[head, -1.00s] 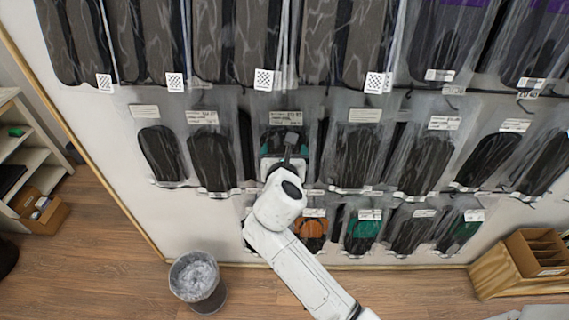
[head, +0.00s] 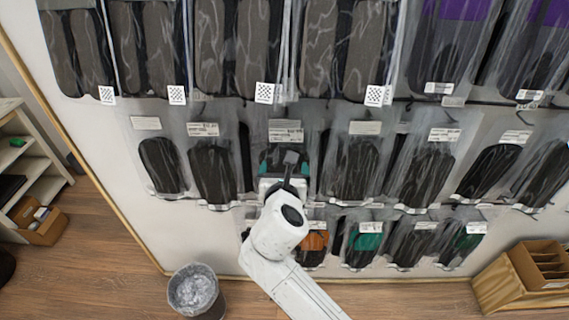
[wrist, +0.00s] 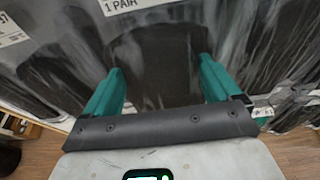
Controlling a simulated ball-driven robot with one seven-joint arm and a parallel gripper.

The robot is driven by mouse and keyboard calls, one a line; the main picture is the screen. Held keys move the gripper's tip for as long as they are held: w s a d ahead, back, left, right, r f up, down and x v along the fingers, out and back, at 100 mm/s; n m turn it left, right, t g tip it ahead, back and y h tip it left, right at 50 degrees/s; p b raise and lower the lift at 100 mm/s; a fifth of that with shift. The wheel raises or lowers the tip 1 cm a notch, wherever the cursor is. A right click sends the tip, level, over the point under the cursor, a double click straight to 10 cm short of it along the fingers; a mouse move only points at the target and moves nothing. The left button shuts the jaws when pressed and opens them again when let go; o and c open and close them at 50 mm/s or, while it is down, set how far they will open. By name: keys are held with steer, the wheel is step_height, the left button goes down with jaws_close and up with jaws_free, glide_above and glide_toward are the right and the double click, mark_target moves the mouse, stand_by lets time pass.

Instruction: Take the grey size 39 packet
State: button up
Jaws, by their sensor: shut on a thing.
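My gripper (head: 286,162) is at a clear plastic packet (head: 286,141) with a dark insole, in the middle row of the wall display. Its two teal fingers stand apart, one on each side of the packet's lower part, and are shut on it. In the wrist view my gripper (wrist: 162,72) has the dark packet (wrist: 150,60) between its fingers, with a white label reading "1 PAIR" at the top. The packet looks dark grey; its size cannot be read. My wrist hides its lower end in the head view. It still hangs in its row.
Similar packets hang close on both sides, such as a dark one to the left (head: 212,172) and one to the right (head: 355,170). Larger packets hang above (head: 335,50), smaller ones below (head: 364,240). A waste bin (head: 196,291) and a wooden box (head: 535,265) stand on the floor.

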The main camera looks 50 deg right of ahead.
steer(key=s+a+b, duration=0.1)
steer(key=s+a, duration=0.8)
steer(key=a, duration=0.2)
steer(key=shift+a, duration=0.15)
stand_by(0.4)
